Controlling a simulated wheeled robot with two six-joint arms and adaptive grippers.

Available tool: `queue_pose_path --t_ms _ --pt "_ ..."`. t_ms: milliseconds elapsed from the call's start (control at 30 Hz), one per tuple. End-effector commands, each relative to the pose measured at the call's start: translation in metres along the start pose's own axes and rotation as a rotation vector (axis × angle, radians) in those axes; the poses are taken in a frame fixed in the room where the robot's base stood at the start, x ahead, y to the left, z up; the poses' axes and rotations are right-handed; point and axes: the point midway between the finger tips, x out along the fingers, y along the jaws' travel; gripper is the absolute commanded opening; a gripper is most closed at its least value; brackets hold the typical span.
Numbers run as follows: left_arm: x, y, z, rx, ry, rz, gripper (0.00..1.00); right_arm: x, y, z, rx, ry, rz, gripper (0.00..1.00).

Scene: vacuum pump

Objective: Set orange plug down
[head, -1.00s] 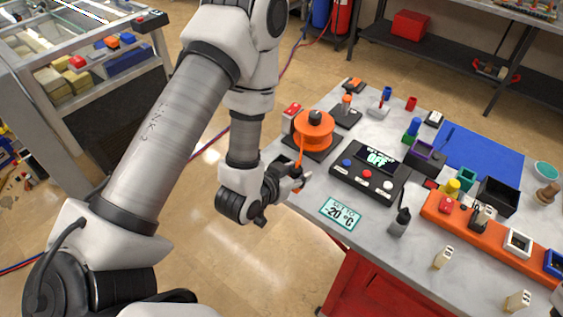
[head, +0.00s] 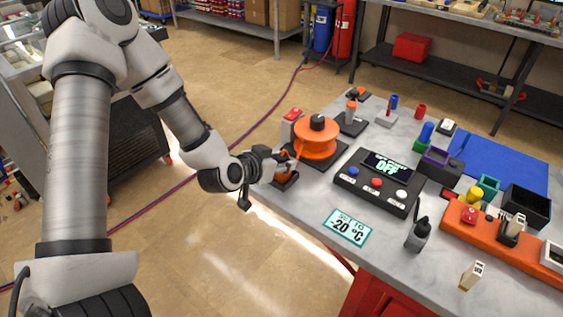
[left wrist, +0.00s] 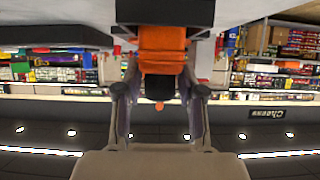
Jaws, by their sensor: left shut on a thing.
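The orange plug (left wrist: 162,52) shows between the fingers of my left gripper (left wrist: 158,98) in the left wrist view, which is upside down. In the head view my left gripper (head: 277,164) is shut on the plug at the table's left edge. A small black block (head: 286,181) is directly under the plug; it also shows in the left wrist view (left wrist: 165,12). The plug appears to meet the block, but I cannot tell whether it is seated. An orange reel (head: 316,137) stands just right of the gripper, with an orange cord toward the plug. My right gripper is not in view.
A black control box (head: 378,183) with a display reading OFF and a "-20 °C" card (head: 347,227) lie to the right. A red-topped grey block (head: 292,122) stands behind the gripper. Bare table (head: 300,203) shows in front of the black block.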

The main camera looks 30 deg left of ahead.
Motion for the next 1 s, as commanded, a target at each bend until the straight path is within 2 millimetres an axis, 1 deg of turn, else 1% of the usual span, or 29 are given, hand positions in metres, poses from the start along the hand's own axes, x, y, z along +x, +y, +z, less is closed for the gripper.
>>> queue_pose_path --t_ms 267,300,367,667,767,867,933,967,1000 --pt "0.002 0.0 0.003 0.0 0.002 -0.001 0.02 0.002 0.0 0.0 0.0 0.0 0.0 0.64" --pt "0.002 0.0 0.003 0.0 0.002 -0.001 0.42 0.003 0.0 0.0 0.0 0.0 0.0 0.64" --pt "0.001 0.0 0.002 0.0 0.002 0.0 0.64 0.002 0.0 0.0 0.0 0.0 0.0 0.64" --pt "0.001 0.0 0.002 0.0 0.002 0.0 0.64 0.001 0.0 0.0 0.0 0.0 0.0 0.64" --pt "-0.004 0.0 -0.001 -0.003 0.003 -0.001 0.64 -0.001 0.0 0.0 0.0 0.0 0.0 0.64" --pt "-0.019 -0.001 -0.002 -0.008 0.004 -0.001 0.64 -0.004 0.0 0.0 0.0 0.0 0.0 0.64" --pt "-0.036 0.001 -0.003 -0.01 0.004 0.002 0.64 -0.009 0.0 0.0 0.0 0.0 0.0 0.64" --pt "-0.046 0.0 -0.009 -0.01 0.0 0.002 0.64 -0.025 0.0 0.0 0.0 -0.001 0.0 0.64" --pt "-0.057 0.0 -0.01 -0.011 -0.002 0.001 0.64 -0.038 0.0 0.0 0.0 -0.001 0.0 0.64"
